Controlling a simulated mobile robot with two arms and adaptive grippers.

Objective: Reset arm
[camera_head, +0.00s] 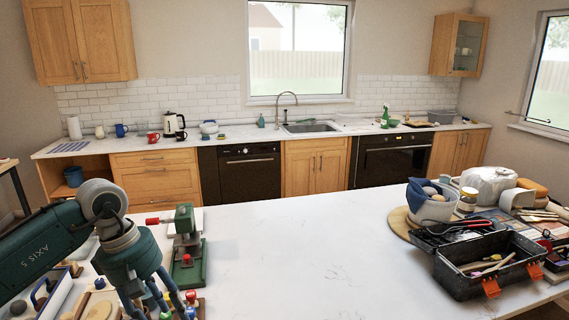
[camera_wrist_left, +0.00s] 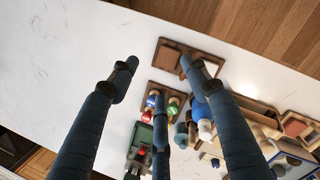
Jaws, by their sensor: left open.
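My left arm comes in from the left in the head view, and my left gripper (camera_head: 165,306) points down over the left part of the white countertop. In the left wrist view my left gripper (camera_wrist_left: 158,72) has its fingers spread wide with nothing between them. Below it a small wooden tray (camera_wrist_left: 168,90) holds items with green, red and blue tops. My right gripper does not show in either view.
A green press-like tool (camera_head: 187,245) with a red handle stands close to my left gripper. An open black toolbox (camera_head: 490,265) sits at the right, with a round board (camera_head: 403,226) behind it. The middle of the white countertop (camera_head: 300,245) is clear.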

